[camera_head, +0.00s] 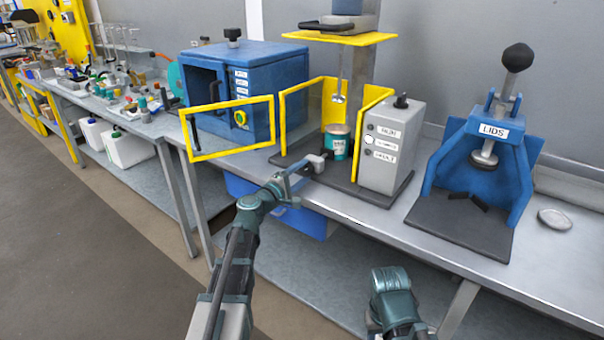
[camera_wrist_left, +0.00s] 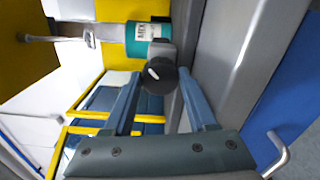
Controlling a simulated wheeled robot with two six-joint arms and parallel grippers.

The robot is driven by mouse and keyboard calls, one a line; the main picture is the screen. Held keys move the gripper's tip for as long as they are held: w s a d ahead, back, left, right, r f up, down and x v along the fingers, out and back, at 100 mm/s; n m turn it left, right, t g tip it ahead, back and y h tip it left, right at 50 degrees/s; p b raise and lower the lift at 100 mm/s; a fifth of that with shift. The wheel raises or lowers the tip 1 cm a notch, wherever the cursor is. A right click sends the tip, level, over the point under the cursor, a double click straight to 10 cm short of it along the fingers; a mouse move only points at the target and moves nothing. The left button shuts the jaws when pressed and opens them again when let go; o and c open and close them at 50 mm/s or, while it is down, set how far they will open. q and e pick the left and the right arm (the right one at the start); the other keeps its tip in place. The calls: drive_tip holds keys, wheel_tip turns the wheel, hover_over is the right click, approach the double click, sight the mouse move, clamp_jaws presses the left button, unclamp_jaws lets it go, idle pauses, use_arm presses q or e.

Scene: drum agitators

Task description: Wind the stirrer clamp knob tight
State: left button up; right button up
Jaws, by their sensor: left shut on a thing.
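The stirrer clamp knob is a round black knob with a pale mark (camera_wrist_left: 158,75). It sits between the two fingers of my left gripper (camera_wrist_left: 160,88), which is shut on it. In the head view the left gripper (camera_head: 297,178) reaches the front of the stirrer's base, by a grey clamp block (camera_head: 316,162), and the knob is mostly hidden there. A teal tin with a white label (camera_head: 337,141) stands just behind the clamp block; it also shows in the wrist view (camera_wrist_left: 140,38). The stirrer shaft with its disc (camera_head: 339,98) hangs above the tin.
Yellow guard panels (camera_head: 296,118) flank the tin, and an open yellow-framed door (camera_head: 232,153) stands left of my left gripper. A grey control box (camera_head: 391,150) is to the right. A blue lid press (camera_head: 483,150) stands further right. A loose lid (camera_head: 556,219) lies beside it.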

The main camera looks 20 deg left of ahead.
use_arm(q)
drive_tip(key=m, duration=0.7)
drive_tip(key=shift+f, duration=0.1)
drive_tip(key=m, duration=0.4)
drive_tip(key=shift+m, duration=1.9)
drive_tip(key=o, duration=1.4)
drive_tip(key=shift+c, duration=0.2)
drive_tip(key=shift+s, duration=0.1)
drive_tip(key=v, duration=1.3)
drive_tip(key=shift+s+a, duration=0.15)
drive_tip(key=shift+s, duration=0.15)
